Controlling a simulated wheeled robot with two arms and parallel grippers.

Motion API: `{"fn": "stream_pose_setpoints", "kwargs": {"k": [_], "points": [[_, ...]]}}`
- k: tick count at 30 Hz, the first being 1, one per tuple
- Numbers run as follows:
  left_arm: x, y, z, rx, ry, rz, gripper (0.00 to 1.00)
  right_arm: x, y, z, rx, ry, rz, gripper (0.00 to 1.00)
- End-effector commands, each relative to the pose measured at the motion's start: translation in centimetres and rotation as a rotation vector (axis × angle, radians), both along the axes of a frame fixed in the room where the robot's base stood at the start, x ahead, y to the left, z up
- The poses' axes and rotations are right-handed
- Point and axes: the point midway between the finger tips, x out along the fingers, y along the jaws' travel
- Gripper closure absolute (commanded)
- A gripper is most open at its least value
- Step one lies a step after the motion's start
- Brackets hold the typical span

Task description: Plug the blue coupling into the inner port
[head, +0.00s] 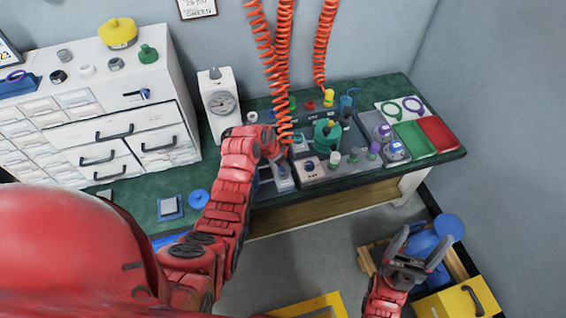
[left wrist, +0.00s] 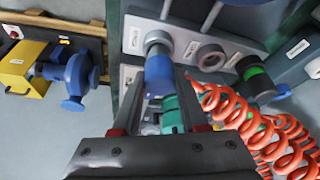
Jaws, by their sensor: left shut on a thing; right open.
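My left gripper (head: 280,172) is over the bench's front edge in the head view, at the left of the grey test station. In the left wrist view its fingers (left wrist: 158,95) are shut on the blue coupling (left wrist: 159,76). The coupling's grey collar (left wrist: 157,42) points at a pale plate; I cannot tell whether it is seated in a port or just in front of it. A round grey port (left wrist: 210,57) is beside it, empty. The coupling is hidden in the head view. My right gripper (head: 408,262) is open and empty, low at the right.
Orange coiled hoses (head: 277,70) hang behind my left gripper; coils also cross the left wrist view (left wrist: 250,120). A gauge unit (head: 221,103) stands left of the station. Green (head: 412,137) and red (head: 440,132) trays are at the right. A yellow box (head: 450,301) is near my right gripper.

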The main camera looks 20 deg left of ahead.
Motion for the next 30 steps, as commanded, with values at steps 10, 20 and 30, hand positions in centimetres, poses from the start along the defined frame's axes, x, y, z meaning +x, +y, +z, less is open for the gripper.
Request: {"fn": "stream_pose_setpoints", "kwargs": {"k": [10,20,30], "points": [[0.02,0.0,-0.78,0.0,0.0,0.0,1.0,0.0,0.0,-0.74,0.0,0.0,0.0,0.23],[0.01,-0.01,-0.83,0.0,0.0,0.0,0.22,0.0,0.0,-0.77,0.0,0.0,0.0,0.23],[-0.05,0.1,-0.56,0.0,-0.001,0.0,0.22,0.0,0.0,-0.87,0.0,0.0,0.0,0.23]]}}
